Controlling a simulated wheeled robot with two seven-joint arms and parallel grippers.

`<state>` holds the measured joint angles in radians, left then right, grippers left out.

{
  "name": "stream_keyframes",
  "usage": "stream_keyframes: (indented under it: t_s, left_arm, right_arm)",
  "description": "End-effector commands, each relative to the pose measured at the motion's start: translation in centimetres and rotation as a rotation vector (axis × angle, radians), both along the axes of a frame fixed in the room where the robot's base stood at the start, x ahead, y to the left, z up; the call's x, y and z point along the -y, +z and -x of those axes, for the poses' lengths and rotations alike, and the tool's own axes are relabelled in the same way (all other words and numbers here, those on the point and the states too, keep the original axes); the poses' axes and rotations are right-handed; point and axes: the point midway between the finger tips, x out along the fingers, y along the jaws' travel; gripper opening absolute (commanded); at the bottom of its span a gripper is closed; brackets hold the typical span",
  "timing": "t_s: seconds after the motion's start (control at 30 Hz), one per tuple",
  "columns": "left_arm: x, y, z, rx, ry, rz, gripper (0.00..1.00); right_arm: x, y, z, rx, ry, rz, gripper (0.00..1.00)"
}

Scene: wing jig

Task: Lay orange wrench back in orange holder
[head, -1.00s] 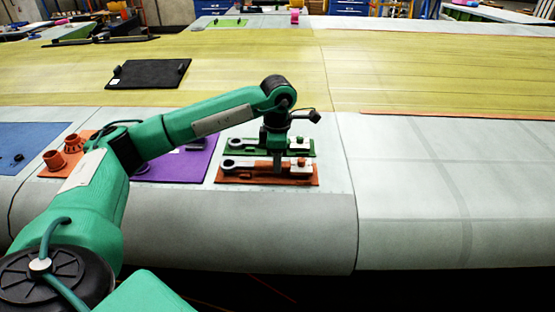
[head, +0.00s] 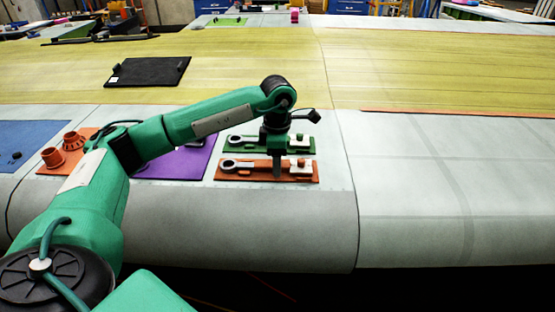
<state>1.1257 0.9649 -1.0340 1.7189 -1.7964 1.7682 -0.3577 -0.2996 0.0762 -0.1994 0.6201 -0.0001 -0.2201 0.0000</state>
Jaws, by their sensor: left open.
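The orange holder (head: 232,176) is a flat board near the front edge of the wing surface, left of the seam. The orange wrench (head: 250,165), with a pale ring end at the left, lies along the holder. My left gripper (head: 277,174) points down over the middle of the holder, at the wrench's shaft. Its fingers are open; whether they touch the wrench cannot be told. The gripper hides part of the wrench and holder. My right gripper is out of view.
Just behind is a green holder (head: 229,149) with a similar wrench. To the left are a purple mat (head: 196,165), an orange board with orange cups (head: 73,141) and a blue mat (head: 30,140). A black mat (head: 150,73) lies farther back. The surface right of the seam is clear.

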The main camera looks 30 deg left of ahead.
Motion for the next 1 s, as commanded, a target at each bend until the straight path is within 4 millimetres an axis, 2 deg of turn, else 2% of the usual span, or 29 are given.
stream_keyframes:
  t_s: [0.17,0.43,0.6,0.8,1.0]
  left_arm:
    - [0.0,1.8,-0.1,0.005,0.0,0.0,0.51]
    - [0.0,8.0,-0.2,0.008,0.001,0.002,0.51]
    - [0.0,11.7,-0.1,0.005,0.0,0.0,0.51]
    - [0.0,13.3,-0.1,0.005,0.0,0.0,0.51]
    - [0.0,13.8,-0.1,0.002,0.0,0.001,0.51]
  right_arm:
    - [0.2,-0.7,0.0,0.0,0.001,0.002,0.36]
    - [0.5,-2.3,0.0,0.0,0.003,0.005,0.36]
    - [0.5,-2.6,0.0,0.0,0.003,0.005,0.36]
    - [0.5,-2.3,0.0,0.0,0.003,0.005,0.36]
    - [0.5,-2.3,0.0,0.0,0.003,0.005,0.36]
